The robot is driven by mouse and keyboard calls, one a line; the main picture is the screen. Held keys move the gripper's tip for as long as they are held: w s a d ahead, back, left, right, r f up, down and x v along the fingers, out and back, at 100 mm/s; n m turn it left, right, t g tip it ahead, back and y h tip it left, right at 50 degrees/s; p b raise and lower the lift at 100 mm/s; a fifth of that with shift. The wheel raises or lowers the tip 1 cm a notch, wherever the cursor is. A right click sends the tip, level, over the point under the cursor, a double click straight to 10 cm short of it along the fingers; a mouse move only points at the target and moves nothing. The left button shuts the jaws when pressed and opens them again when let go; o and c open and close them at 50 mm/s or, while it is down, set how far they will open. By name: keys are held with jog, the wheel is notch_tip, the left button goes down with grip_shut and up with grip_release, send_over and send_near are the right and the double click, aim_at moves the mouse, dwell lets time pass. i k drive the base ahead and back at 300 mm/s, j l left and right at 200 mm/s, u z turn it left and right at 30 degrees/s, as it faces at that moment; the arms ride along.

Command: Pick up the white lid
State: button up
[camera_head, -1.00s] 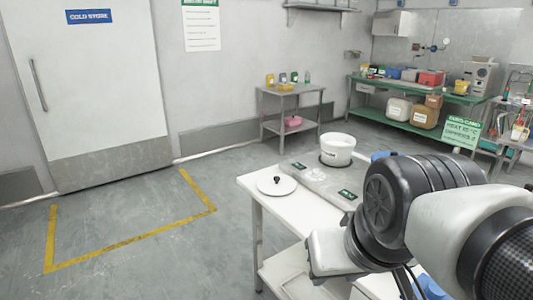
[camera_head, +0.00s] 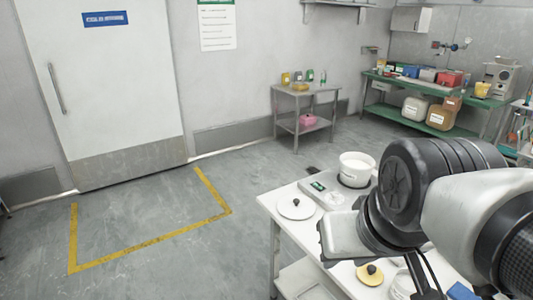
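The white lid (camera_head: 296,208) is a flat round disc with a small dark knob. It lies flat near the left corner of the white table (camera_head: 284,224). A white tub (camera_head: 356,170) stands behind it to the right, on a grey plate with dark green labels. My gripper (camera_head: 338,238) is at the end of my arm, to the right of the lid and nearer the camera, apart from it. Its fingers cannot be made out, and nothing is seen held. My arm hides much of the table's right side.
A yellow lid with a dark knob (camera_head: 370,274) lies below my gripper, near a partly hidden white container (camera_head: 402,285). A small side table (camera_head: 303,92) and a green workbench (camera_head: 425,88) stand at the back. The floor at left is clear.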

aim_at(295, 207)
jog(key=i+j, duration=1.9)
jog(key=i+z, duration=0.1)
jog(key=z, duration=0.7)
jog(key=i+j+z, duration=0.15)
jog(key=z, duration=0.25)
jog(key=j+z, duration=0.1)
jog(key=z, duration=0.7)
